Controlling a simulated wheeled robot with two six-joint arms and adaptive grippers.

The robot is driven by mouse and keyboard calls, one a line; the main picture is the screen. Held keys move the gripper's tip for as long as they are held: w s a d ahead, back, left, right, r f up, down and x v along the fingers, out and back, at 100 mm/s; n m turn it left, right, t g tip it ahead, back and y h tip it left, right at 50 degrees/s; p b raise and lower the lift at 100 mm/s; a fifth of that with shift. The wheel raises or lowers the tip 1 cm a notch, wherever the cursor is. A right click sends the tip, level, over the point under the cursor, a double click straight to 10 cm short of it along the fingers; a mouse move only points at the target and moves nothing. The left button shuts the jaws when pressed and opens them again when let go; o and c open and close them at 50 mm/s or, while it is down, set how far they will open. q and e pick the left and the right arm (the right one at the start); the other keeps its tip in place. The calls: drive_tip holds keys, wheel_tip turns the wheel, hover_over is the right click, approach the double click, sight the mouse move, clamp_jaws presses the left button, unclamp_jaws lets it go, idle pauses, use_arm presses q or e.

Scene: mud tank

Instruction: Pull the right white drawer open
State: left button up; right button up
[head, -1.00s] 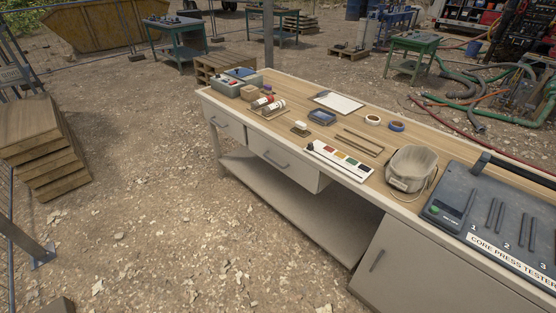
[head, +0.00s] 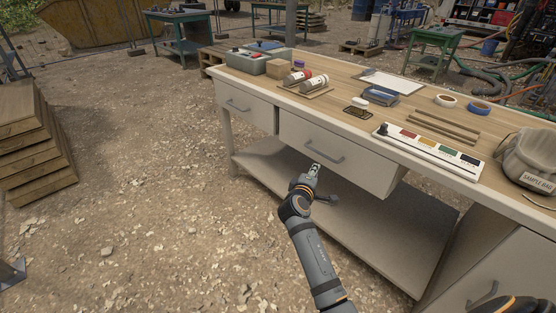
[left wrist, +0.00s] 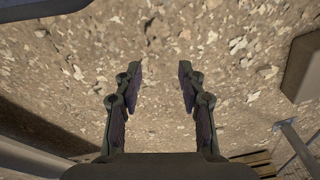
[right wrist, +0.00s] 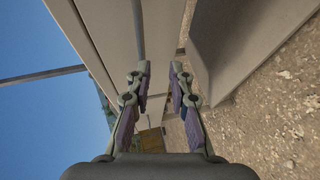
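The right white drawer (head: 335,157) hangs under the bench top, with a grey bar handle (head: 325,155) across its front. My right gripper (head: 315,169) is just in front of and below this handle. In the right wrist view the handle (right wrist: 137,28) runs down toward the left fingertip. The fingers (right wrist: 160,72) there are apart with nothing between them. I cannot tell whether a finger touches the handle. My left gripper (left wrist: 158,75) shows only in its wrist view, open and empty above the gravel.
The left drawer (head: 243,104) is beside it. A lower shelf (head: 370,237) lies beneath. A cabinet door with a handle (head: 484,294) is at the lower right. Cylinders, a tray and a colour strip (head: 430,147) lie on the bench. The gravel in front is clear.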

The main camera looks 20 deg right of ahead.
sight(321, 153)
drive_tip(key=shift+h, duration=0.3)
drive_tip(key=w+d, duration=0.2)
drive_tip(key=w+d+b, duration=0.1)
drive_tip(key=w+d, duration=0.1)
drive_tip(key=w, duration=0.1)
drive_tip(key=w+d, duration=0.2)
drive_tip(key=d, duration=0.1)
drive_tip(key=shift+w+r+b, duration=0.25)
drive_tip(key=shift+w+b, duration=0.15)
use_arm(q)
wheel_tip(321, 153, up, 7)
drive_tip(key=w+d, duration=0.1)
drive_tip(key=shift+d+f, duration=0.1)
use_arm(e)
clamp_jaws()
